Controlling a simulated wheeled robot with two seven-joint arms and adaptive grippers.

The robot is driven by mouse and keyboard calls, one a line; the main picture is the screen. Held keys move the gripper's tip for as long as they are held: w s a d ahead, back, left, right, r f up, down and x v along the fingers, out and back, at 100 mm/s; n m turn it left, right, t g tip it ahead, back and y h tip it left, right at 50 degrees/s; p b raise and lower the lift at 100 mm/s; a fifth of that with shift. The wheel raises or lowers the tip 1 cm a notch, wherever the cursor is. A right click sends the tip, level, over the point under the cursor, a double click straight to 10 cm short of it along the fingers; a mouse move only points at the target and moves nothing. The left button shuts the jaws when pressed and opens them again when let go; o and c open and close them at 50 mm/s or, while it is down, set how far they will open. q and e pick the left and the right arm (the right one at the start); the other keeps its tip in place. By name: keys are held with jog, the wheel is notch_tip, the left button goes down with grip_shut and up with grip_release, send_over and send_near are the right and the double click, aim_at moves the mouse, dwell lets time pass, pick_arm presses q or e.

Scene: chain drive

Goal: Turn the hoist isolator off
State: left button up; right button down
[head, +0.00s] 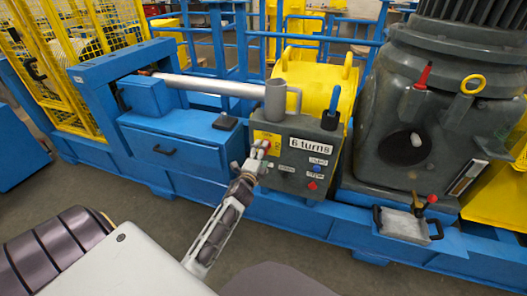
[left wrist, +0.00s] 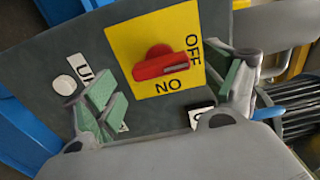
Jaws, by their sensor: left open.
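The hoist isolator is a red handle (left wrist: 165,66) on a yellow plate (left wrist: 130,40) in the left wrist view. A white line marks the handle's right half, and that end lies beside the word OFF. The word ON is below the handle in this view. My left gripper (left wrist: 172,82) is open, its green-padded fingers apart on either side of the plate, with the handle between them in the picture. I cannot tell whether they touch it. In the head view my left gripper (head: 259,158) is at the grey control box (head: 330,148), partly hiding the plate. My right gripper is not in view.
The box bears a "6 turns" label, small buttons and a blue-handled lever (head: 331,108). A grey motor housing (head: 420,125) stands to its right. A blue frame with a drawer (head: 170,155) and a grey pipe (head: 212,87) lie left. Floor in front is clear.

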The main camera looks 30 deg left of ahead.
pick_arm(q)
jog(key=v, duration=0.8)
jog(key=shift+a, duration=0.1)
dwell(0.9)
